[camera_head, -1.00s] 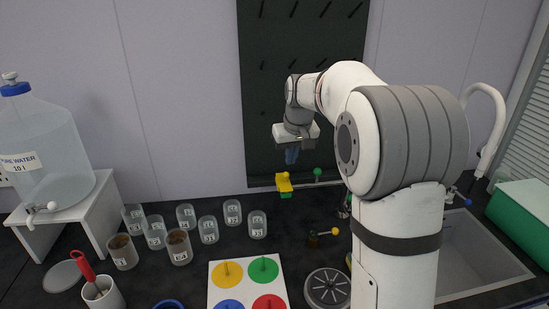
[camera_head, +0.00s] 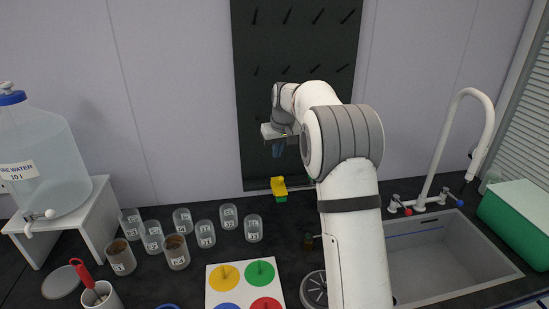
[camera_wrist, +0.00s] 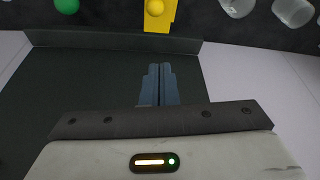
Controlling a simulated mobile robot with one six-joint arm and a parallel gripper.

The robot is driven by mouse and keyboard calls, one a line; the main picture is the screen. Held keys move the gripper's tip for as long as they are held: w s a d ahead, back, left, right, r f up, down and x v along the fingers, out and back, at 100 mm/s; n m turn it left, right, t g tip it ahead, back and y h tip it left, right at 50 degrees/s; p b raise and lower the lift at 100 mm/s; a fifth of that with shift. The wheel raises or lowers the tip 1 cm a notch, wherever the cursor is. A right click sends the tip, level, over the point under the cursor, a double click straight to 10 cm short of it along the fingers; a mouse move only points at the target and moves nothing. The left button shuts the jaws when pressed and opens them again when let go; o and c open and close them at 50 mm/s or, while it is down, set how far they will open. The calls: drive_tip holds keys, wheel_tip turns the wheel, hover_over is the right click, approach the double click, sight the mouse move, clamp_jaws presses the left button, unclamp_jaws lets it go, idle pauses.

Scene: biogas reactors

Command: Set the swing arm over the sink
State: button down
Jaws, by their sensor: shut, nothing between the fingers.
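The sink (camera_head: 440,255) is a grey basin set in the black worktop at the right. A white curved tap spout (camera_head: 440,140) stands at its back edge, its end hanging to the right above the basin's back side. I cannot tell which is the swing arm. My gripper (camera_head: 279,150) is shut and empty, above the yellow piece and away from the sink. It shows in the wrist view (camera_wrist: 160,66).
Several labelled jars (camera_head: 206,232) and a coloured disc board (camera_head: 243,285) stand left and front. A green box (camera_head: 520,215) stands right of the sink. A dark pegboard (camera_head: 300,60) is behind my gripper. My arm hides part of the worktop beside the sink.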

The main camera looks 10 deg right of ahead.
sight(276, 179)
drive_tip(key=f+p, duration=0.1)
drive_tip(key=f, duration=0.1)
drive_tip(key=f+p, duration=0.1)
drive_tip(key=f, duration=0.4)
drive_tip(key=shift+s+p, duration=0.35)
drive_tip(key=shift+p, duration=0.05)
drive_tip(key=shift+s+d+f, duration=0.1)
drive_tip(key=shift+s+f, duration=0.1)
drive_tip(key=shift+s, duration=0.1)
